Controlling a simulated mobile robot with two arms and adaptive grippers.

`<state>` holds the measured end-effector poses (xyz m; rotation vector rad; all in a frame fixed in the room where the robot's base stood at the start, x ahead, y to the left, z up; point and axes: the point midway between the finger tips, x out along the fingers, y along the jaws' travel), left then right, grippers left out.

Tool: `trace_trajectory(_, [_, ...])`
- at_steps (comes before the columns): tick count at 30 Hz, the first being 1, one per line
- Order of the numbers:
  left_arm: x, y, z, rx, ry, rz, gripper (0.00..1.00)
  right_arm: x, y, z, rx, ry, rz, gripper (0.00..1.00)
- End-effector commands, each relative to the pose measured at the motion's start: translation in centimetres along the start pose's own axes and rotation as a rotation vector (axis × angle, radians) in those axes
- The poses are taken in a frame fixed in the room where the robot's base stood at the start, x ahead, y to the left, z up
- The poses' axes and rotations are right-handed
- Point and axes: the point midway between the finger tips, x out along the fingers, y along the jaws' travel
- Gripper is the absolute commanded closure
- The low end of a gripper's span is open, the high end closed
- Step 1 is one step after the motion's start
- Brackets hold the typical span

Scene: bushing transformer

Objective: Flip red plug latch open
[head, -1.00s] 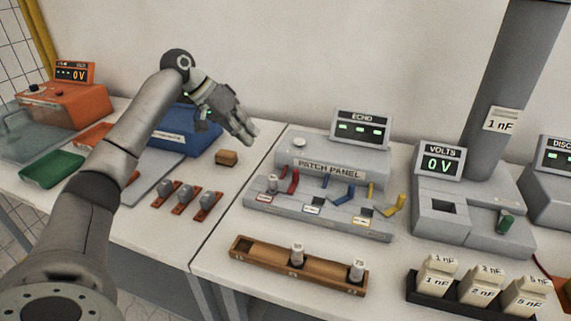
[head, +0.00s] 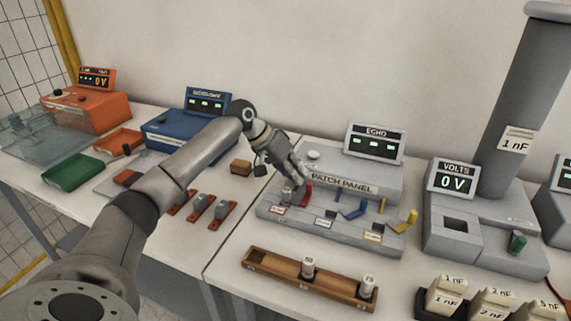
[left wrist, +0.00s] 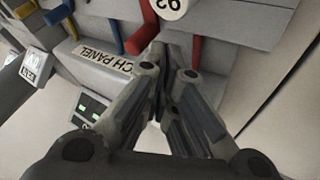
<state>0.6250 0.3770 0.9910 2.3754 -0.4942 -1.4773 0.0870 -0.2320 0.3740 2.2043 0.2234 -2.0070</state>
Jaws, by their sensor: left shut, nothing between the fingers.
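The patch panel (head: 290,219) is a grey box on the right-hand table, with red, blue and yellow latches along it. The red latch (head: 308,194) stands at its left end, beside a grey plug (head: 287,194). My left gripper (head: 301,178) is shut and empty, its fingertips right at the red latch; I cannot tell whether they touch. In the left wrist view the red latch (left wrist: 143,30) lies just past the closed fingertips, partly hidden by them, next to the plug's white round top (left wrist: 172,8). My right gripper is not in view.
Blue (head: 350,209) and yellow (head: 406,222) latches stand farther right on the panel. A wooden rack (head: 283,273) with two plugs lies in front. The ECHO display (head: 376,142) is behind. A grey column (head: 513,100) rises at the right.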

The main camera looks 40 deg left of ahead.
Motion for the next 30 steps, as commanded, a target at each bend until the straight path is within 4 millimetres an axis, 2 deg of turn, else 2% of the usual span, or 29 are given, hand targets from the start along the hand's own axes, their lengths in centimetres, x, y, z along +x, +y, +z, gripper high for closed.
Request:
trace_trajectory(14, [0.3,0.5,0.0,0.001,-0.001,0.0,1.0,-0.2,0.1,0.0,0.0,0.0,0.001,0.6])
trace_trajectory(30, [0.5,0.8,-0.3,0.067,-0.036,0.038,1.0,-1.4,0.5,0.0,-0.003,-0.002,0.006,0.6])
